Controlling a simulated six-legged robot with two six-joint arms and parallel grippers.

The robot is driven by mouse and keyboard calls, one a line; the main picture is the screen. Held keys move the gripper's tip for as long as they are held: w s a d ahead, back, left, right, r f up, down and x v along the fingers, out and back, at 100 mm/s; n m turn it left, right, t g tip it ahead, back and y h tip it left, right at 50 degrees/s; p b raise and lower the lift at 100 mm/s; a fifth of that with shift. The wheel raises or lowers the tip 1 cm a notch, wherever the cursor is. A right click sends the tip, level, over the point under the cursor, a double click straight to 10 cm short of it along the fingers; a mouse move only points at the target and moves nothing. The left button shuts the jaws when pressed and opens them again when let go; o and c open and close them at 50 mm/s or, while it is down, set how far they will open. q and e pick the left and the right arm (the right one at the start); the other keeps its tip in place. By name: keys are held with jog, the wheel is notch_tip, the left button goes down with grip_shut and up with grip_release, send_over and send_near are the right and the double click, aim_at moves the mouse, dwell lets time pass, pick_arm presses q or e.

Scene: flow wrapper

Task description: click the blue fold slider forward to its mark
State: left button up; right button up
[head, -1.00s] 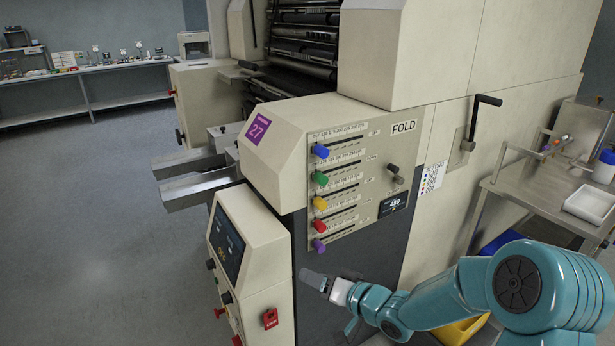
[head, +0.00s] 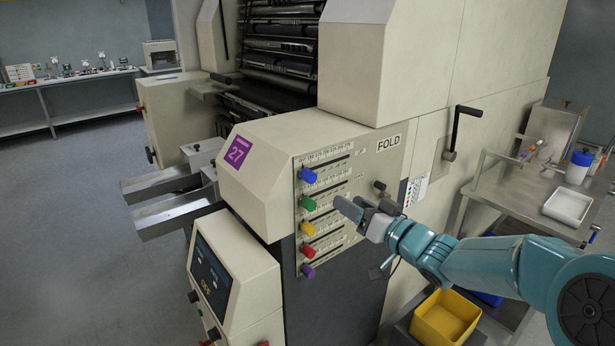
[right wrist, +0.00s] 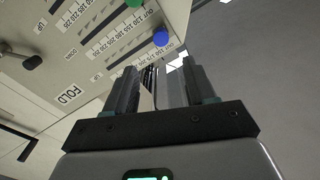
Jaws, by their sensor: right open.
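The blue fold slider (head: 308,176) is the top knob on the FOLD panel (head: 372,172), at the left end of its slot. In the right wrist view the blue knob (right wrist: 161,38) shows beyond the fingers, at the OUT end of its numbered scale. My right gripper (head: 350,208) is in front of the panel, below and to the right of the blue knob in the head view. Its fingers (right wrist: 158,88) are apart with nothing between them, and the blue knob lies outside them. My left gripper is not in view.
Green (head: 308,203), yellow (head: 308,229), red (head: 308,252) and purple (head: 308,271) knobs sit below the blue one. A dark lever knob (head: 379,186) sticks out at the panel's right. A yellow bin (head: 444,318) stands at lower right.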

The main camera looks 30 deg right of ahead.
aim_at(312, 181)
jog(key=w+p, duration=0.1)
jog(key=w, duration=0.3)
jog(key=w+p, duration=0.1)
jog(key=w, duration=0.3)
jog(key=w+a+p, duration=0.1)
jog(key=w, duration=0.4)
jog(key=shift+w+a, duration=0.1)
jog(key=shift+w, duration=0.5)
jog(key=shift+w+f, duration=0.1)
jog(key=shift+w, duration=0.05)
grip_shut()
